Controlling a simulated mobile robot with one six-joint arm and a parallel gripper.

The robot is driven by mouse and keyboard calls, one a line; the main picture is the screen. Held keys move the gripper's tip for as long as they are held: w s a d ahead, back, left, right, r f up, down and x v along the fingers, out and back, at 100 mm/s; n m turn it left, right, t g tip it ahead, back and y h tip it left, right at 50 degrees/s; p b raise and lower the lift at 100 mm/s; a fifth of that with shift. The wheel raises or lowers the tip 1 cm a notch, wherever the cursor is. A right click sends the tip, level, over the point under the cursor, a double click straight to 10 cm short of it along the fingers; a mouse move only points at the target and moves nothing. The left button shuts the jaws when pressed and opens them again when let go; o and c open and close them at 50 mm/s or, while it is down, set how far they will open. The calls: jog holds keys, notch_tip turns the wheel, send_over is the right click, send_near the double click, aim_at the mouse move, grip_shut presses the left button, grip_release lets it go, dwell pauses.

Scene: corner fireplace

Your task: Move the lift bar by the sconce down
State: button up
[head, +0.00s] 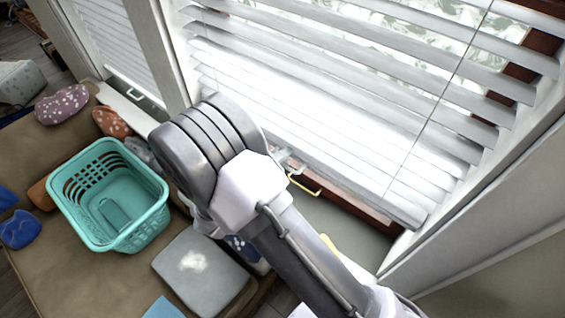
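A wide white slatted blind (330,100) hangs over the window on the right, its lower edge near the sill. A thin yellow, handle-shaped bar (304,186) shows at this lower edge, partly behind my arm. A second blind (105,40) hangs on the left, with a small pale handle (135,94) near its bottom. No sconce is in view, so I cannot tell which bar is beside it. My arm crosses the middle. A small grey part that looks like my gripper (284,159) shows beside the yellow bar; contact and finger opening are unclear.
A teal basket (108,192) stands on the brown cushioned seat (60,262) at left. A grey cushion (200,271) lies to its right, with patterned pillows (63,104) behind. A white wall edge (470,195) bounds the window's right side.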

aim_at(295, 135)
notch_tip(295, 135, up, 7)
jog(key=p, duration=0.4)
jog(key=shift+f+p, duration=0.1)
jog(key=shift+p, duration=0.2)
jog(key=p+v, duration=0.1)
jog(key=v, duration=1.9)
jog(key=shift+f, duration=0.15)
